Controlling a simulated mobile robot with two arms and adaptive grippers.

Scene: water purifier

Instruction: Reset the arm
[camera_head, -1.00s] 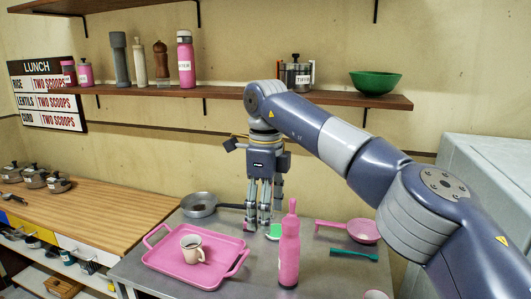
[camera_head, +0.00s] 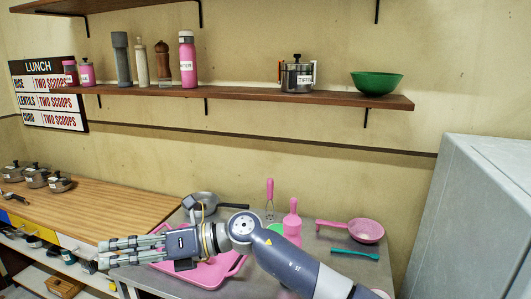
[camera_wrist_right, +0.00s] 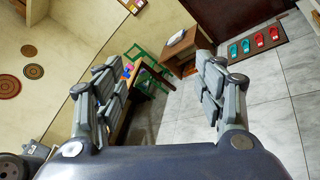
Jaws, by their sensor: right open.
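My right arm comes in from the bottom right and lies low across the grey table in the head view. Its gripper (camera_head: 104,253) points left, over the tray's left part and the table's left edge. In the right wrist view the two fingers (camera_wrist_right: 160,85) are spread wide with nothing between them. The pink tray (camera_head: 212,275) is partly covered by the gripper and wrist. The mug that stood on it is hidden. My left gripper is in neither view.
A wooden counter (camera_head: 90,205) is at left; a grey cabinet (camera_head: 480,220) is at right. Shelves are above.

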